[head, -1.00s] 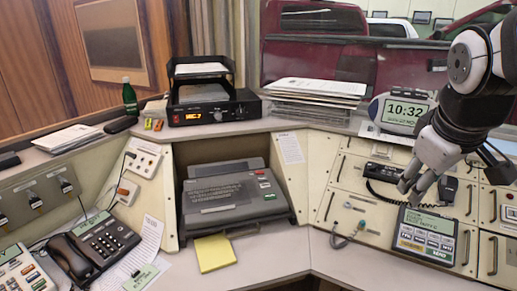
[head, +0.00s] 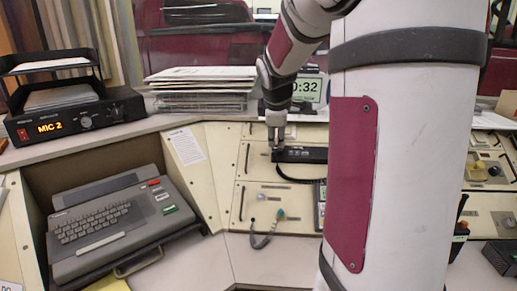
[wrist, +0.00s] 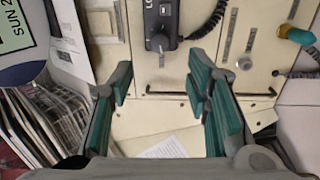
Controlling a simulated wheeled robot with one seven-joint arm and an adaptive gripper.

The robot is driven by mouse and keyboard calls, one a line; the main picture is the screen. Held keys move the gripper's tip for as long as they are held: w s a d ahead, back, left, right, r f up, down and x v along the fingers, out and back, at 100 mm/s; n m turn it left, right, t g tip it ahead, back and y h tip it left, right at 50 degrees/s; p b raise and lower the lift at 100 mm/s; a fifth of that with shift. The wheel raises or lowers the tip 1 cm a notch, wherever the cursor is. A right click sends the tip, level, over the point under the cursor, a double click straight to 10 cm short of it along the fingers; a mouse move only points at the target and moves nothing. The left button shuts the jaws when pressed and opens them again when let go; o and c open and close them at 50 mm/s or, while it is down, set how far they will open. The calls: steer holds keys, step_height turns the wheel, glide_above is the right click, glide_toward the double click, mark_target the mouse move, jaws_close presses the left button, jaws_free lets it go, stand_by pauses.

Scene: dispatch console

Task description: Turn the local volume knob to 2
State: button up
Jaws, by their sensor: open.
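A black box (head: 306,155) lies on the cream console panel, partly hidden by my arm in the head view. In the wrist view the black box (wrist: 163,15) carries white lettering starting "LO" and a round dark knob (wrist: 160,42) near its lower end. The knob's setting is too small to read. My gripper (head: 276,144) is over the box's left end in the head view. In the wrist view my gripper (wrist: 158,88) is open and empty, its teal-padded fingers apart. The knob sits beyond the fingertips, roughly between their lines. Contact is not visible.
A clock (head: 308,89) and a paper stack (head: 200,75) stand on the ledge behind. A coiled cord (wrist: 208,20) runs beside the box. A keyboard terminal (head: 115,215) is at left.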

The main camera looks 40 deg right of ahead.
mark_target(278, 150)
steer(key=b+x, duration=0.2)
steer(key=x, duration=0.6)
steer(key=shift+w+d+f, duration=0.1)
steer(key=shift+d+f, duration=0.05)
steer(key=shift+f, duration=0.1)
steer(key=shift+c, duration=0.5)
jaws_close()
